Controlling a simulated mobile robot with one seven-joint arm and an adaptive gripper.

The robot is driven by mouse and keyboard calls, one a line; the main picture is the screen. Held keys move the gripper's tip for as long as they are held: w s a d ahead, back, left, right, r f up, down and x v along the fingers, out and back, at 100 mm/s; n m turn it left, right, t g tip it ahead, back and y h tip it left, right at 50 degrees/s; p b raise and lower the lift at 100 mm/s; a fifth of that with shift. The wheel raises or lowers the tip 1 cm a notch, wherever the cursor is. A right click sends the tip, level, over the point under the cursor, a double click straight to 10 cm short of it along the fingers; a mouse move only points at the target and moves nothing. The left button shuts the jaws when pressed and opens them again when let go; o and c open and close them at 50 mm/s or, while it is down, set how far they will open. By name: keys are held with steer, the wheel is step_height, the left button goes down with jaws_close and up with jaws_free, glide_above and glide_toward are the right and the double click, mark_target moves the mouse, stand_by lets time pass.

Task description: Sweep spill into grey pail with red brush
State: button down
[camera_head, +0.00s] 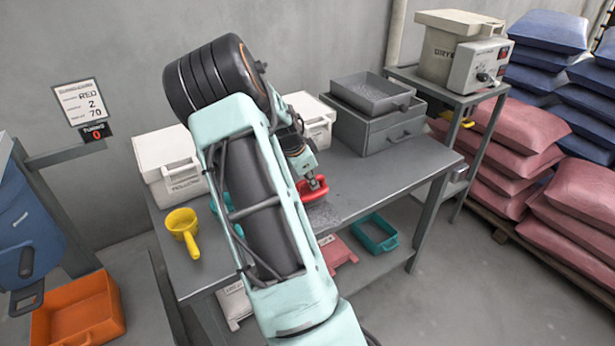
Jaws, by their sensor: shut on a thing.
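My gripper (313,180) is at the end of my arm, low over the middle of the grey workbench (355,180). It is shut on a red object, seemingly the red brush (315,192), held at the bench top; its underside is hard to see. A patch of speckled grey grains, the spill (323,215), lies on the bench just in front of the red object, near the front edge. I cannot pick out a grey pail; part of the bench is hidden behind my arm.
White boxes (165,165) and a grey drawer box with a tray (372,95) stand at the back. A teal tray (375,235) is below the bench front. An orange bin (80,312) is lower left.

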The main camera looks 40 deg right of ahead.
steer(key=shift+s+a, duration=0.35)
steer(key=shift+s, duration=1.5)
steer(key=shift+s+a, duration=0.4)
steer(key=shift+s, duration=1.5)
steer(key=shift+s+a, duration=0.35)
steer(key=shift+s, duration=1.5)
steer(key=shift+s+r+p, duration=0.15)
steer(key=shift+r+p, duration=1.85)
steer(key=shift+r, duration=0.4)
steer(key=shift+a, duration=0.1)
